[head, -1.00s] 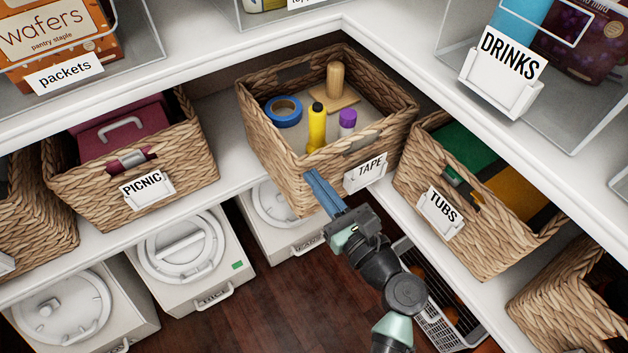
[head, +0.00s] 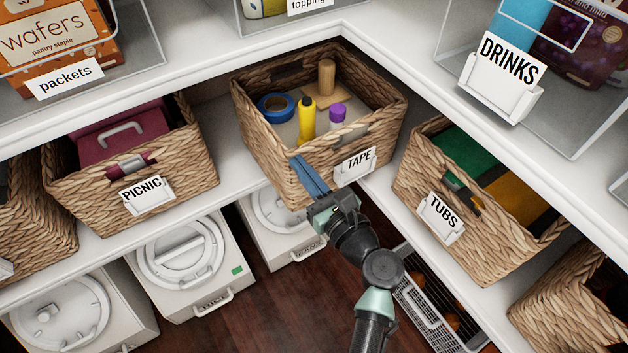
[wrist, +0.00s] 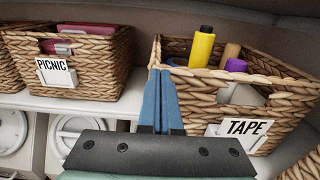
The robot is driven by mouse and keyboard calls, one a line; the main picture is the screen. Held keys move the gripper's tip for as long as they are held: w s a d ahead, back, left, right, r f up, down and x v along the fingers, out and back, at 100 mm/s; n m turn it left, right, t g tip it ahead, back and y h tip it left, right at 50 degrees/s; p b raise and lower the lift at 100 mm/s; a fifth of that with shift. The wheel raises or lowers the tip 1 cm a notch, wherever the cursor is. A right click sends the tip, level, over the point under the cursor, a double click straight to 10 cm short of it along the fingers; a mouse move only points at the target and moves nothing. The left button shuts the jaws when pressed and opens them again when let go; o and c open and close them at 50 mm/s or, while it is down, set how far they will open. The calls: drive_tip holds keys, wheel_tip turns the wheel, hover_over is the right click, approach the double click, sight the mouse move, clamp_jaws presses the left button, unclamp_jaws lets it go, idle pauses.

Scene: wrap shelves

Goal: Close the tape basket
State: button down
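The tape basket (head: 262,145) is a woven basket with a white TAPE label (head: 354,166), in the shelf corner in the head view. It holds blue tape (head: 276,107), a yellow bottle (head: 307,120), a purple-capped item (head: 337,115) and a wooden piece (head: 326,80). My gripper (head: 297,162) has its blue fingers together, with the tips at the basket's front wall, left of the label. The wrist view shows the closed fingers (wrist: 160,75) in front of the basket (wrist: 200,100). The exact contact at the tips is hard to see.
The PICNIC basket (head: 195,160) stands to the left and the TUBS basket (head: 415,190) to the right on the same shelf (head: 235,155). White bins (head: 185,260) stand below. An upper shelf (head: 390,50) overhangs the back.

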drive_tip(key=b+x, duration=0.4)
drive_tip(key=x, duration=1.3)
drive_tip(key=shift+a+f+b, duration=0.1)
drive_tip(key=shift+b, duration=0.2)
drive_tip(key=shift+w+a+r, duration=0.1)
drive_tip(key=shift+w+r, duration=0.05)
drive_tip(key=shift+r, duration=0.25)
